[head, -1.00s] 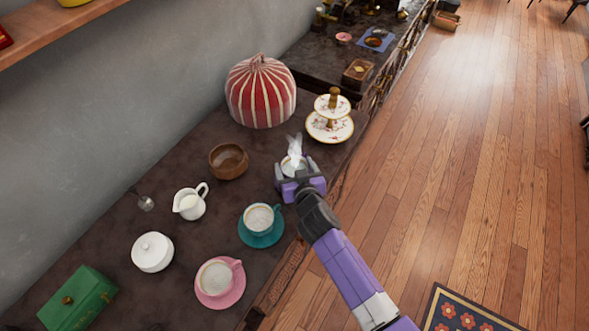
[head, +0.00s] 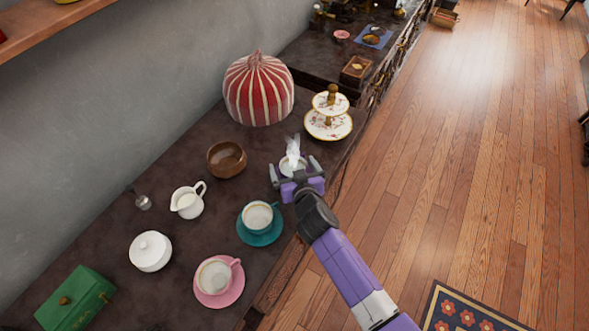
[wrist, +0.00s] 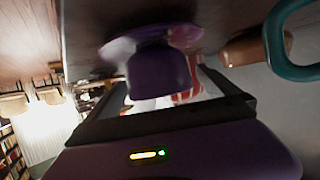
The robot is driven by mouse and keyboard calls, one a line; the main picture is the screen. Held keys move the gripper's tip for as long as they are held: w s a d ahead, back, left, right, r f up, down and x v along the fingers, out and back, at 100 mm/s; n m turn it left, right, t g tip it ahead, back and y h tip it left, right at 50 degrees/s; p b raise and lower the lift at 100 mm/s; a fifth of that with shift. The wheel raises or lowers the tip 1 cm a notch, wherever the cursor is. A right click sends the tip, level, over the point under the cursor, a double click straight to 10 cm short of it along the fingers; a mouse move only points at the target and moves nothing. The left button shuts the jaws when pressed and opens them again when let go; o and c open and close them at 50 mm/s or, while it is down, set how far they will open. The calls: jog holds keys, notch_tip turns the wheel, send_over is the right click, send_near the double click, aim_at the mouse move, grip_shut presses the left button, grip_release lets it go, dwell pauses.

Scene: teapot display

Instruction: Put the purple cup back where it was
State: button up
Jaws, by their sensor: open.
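The purple cup (wrist: 160,74) stands on a purple saucer (wrist: 185,37) in the wrist view, where the picture is tilted over. In the head view the cup (head: 291,164) is near the counter's front edge, with a pale wisp above it and its lower part hidden by my gripper. My gripper (head: 294,168) is open, with one finger on either side of the cup and apart from it. The fingers also frame the cup in the wrist view.
A teal cup (head: 257,215) on its saucer is close at the lower left. A wooden bowl (head: 227,159) lies left, a tiered stand (head: 328,124) and striped cosy (head: 258,92) behind. A pink cup (head: 214,276), milk jug (head: 187,203) and sugar bowl (head: 150,251) are further left.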

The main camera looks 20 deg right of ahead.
jog(key=shift+r, duration=0.25)
jog(key=v, duration=1.2)
jog(key=shift+f, duration=0.2)
jog(key=s+r+n+t+y, duration=0.1)
jog(key=s+r, duration=0.2)
jog(key=s, duration=1)
jog(key=s+r+n+y, duration=0.1)
jog(key=s+r, duration=0.3)
jog(key=s, duration=0.9)
jog(key=s+d+r, duration=0.1)
jog(key=s+r, duration=0.5)
jog(key=r, duration=0.2)
jog(key=shift+s+d+r+t, duration=0.2)
jog(key=shift+s+d+t, duration=0.15)
jog(key=shift+s+t, duration=0.05)
